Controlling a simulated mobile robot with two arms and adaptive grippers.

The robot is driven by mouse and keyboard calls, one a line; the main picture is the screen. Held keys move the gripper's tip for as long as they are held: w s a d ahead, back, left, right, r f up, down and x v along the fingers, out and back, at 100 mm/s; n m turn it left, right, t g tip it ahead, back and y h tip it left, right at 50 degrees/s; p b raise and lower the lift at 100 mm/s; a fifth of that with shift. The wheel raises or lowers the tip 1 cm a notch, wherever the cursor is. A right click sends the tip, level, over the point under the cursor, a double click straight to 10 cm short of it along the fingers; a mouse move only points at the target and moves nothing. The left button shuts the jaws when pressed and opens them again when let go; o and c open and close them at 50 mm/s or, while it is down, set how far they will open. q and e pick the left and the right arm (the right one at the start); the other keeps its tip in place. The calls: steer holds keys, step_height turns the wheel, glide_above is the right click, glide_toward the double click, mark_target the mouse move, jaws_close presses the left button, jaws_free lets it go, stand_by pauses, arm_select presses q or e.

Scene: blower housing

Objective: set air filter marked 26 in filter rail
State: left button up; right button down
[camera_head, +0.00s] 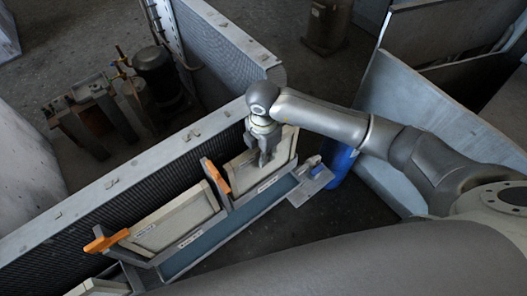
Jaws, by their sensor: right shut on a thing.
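My right gripper (265,157) points down and is shut on the upper edge of a pale framed air filter (245,176). This filter stands slightly tilted in the right-hand bay of the grey filter rail (244,212), against the finned housing. Its lower edge is at the rail's front lip; I cannot tell whether it is fully down. The number on it is too small to read. A second similar filter (172,226) stands in the middle bay. Part of a third (98,288) shows at the lower left. My left gripper is not in view.
Orange latches (215,176) and (105,240) stand at the bay dividers. A blue cylinder (340,160) stands right of the rail's end. Grey sheet panels (400,95) are at the right. A pump unit (120,95) lies behind the housing wall.

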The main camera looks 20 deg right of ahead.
steer(key=shift+f, duration=0.15)
steer(key=c, duration=1.3)
jaws_free()
steer(key=shift+o, duration=0.2)
step_height(320, 180, up, 12)
